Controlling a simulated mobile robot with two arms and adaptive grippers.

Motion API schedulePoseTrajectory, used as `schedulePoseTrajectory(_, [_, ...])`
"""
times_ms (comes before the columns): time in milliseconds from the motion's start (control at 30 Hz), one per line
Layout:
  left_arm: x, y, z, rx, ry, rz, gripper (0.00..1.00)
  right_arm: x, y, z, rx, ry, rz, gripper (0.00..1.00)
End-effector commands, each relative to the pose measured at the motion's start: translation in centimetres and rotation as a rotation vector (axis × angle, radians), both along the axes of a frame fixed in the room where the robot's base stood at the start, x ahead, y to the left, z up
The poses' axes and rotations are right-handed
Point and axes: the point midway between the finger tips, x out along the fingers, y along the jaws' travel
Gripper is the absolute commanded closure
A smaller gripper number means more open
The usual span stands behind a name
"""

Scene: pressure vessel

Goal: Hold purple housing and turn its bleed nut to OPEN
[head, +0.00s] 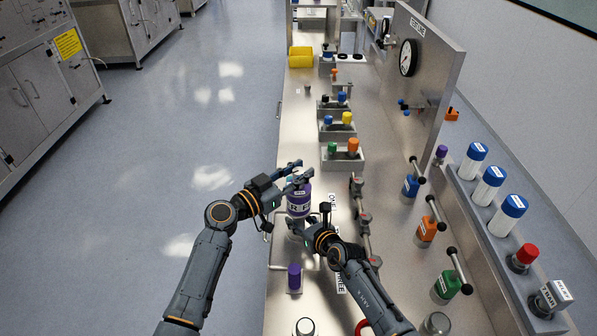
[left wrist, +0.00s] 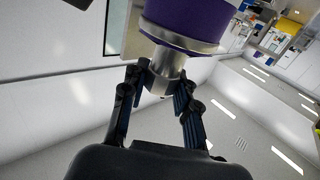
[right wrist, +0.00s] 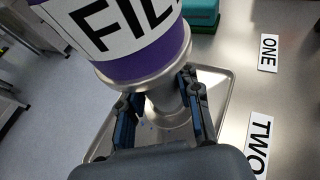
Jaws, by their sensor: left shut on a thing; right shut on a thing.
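The purple housing (head: 299,204) stands upright with a white lettered band, between my two grippers. My left gripper (head: 296,174) is at its top. In the left wrist view, its fingers close around the metal bleed nut (left wrist: 164,72), beyond a silver collar. My right gripper (head: 293,230) is at the lower end. In the right wrist view, its fingers close around the metal stem (right wrist: 163,98) under the purple body (right wrist: 150,58). The fingers partly hide the nut and stem. I cannot make out any OPEN mark.
A metal tray (right wrist: 212,82) lies below the housing. A small purple cylinder (head: 294,277) stands nearer on the bench. Holders with coloured caps (head: 343,154) stand farther back. Valves with levers (head: 426,230) and a gauge panel (head: 436,70) line the right side.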

Motion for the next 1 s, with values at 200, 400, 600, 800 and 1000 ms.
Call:
schedulePoseTrajectory(200, [-0.12,-0.05,-0.37,0.004,0.006,0.153,1.00,-0.04,0.04,-0.03,0.000,0.000,0.001,1.00])
schedulePoseTrajectory(400, [-0.10,-0.07,-0.33,-0.001,0.005,0.256,1.00,-0.03,0.05,0.00,0.001,-0.001,0.001,1.00])
schedulePoseTrajectory(600, [-0.09,-0.09,-0.33,-0.001,0.005,0.325,1.00,-0.03,0.07,0.01,0.002,0.000,0.001,1.00])
schedulePoseTrajectory(800, [-0.11,-0.01,-0.36,0.001,0.005,0.361,1.00,-0.01,0.06,0.02,0.002,0.000,0.001,1.00])
schedulePoseTrajectory(1000, [-0.11,0.06,-0.36,0.003,0.003,0.372,1.00,0.00,0.06,0.04,0.002,0.000,0.001,1.00])
